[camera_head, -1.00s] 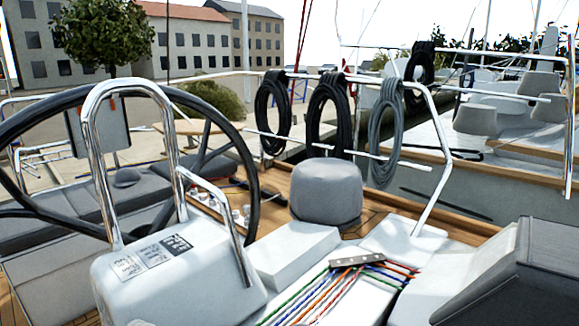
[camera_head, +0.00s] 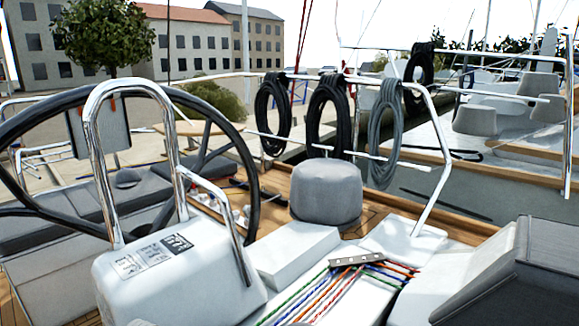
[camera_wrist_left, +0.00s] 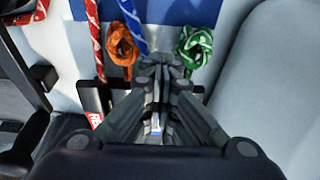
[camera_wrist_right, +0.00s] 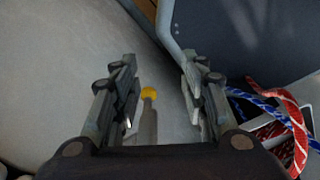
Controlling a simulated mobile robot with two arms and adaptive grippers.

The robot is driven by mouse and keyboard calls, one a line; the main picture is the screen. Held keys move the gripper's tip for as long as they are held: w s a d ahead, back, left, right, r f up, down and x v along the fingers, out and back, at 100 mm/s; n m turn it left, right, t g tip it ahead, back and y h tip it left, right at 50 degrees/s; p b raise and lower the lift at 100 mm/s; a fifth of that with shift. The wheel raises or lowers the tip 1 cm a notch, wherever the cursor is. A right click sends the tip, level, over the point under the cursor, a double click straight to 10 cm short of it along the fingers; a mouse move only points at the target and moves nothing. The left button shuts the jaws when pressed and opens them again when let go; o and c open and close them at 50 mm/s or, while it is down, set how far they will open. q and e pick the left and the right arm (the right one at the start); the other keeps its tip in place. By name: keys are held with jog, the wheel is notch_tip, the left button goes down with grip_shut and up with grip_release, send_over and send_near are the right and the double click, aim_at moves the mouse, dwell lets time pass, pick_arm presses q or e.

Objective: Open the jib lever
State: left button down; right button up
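In the head view a narrow clutch bar (camera_head: 356,259) lies on the white deck with several coloured ropes (camera_head: 325,291) running from it. Neither of my grippers shows there. In the left wrist view my left gripper (camera_wrist_left: 161,66) has its fingers drawn together, with tips close to a blue rope (camera_wrist_left: 132,25). A small blue-and-white strip shows between the fingers; I cannot tell whether they hold anything. A dark lever-like part with a red label (camera_wrist_left: 95,119) is partly hidden beside them. The jib lever cannot be singled out. My right gripper (camera_wrist_right: 157,65) is open and empty above a pale surface.
Coiled orange (camera_wrist_left: 121,46) and green (camera_wrist_left: 193,47) ropes flank my left fingertips. A small yellow round thing (camera_wrist_right: 150,93) shows between my right fingers. Red and blue ropes (camera_wrist_right: 288,110) lie at right. The steering wheel (camera_head: 252,180) and grey winch cover (camera_head: 326,190) stand nearby.

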pick_arm(q)
jog(key=shift+s+d+f, duration=0.3)
jog(key=shift+s+f, duration=0.4)
jog(key=shift+f, duration=0.25)
jog(key=shift+w+d+r+p, duration=0.1)
jog(key=shift+w+r+p, duration=0.2)
jog(key=shift+r+p, duration=0.4)
jog(key=shift+w, duration=0.2)
jog(key=shift+d+r, duration=0.1)
jog(key=shift+r, duration=0.1)
jog(key=shift+w+d+r+p, duration=0.1)
jog(key=shift+w+r+p, duration=0.1)
jog(key=shift+r+p, duration=0.4)
jog(key=shift+w+r+g+p, duration=0.15)
jog(key=shift+w+r+p, duration=0.15)
jog(key=shift+r+p, duration=0.3)
jog(key=shift+w+r+g+p, duration=0.15)
jog(key=shift+w+r+p, duration=0.1)
jog(key=shift+r+p, duration=0.3)
jog(key=shift+w, duration=0.1)
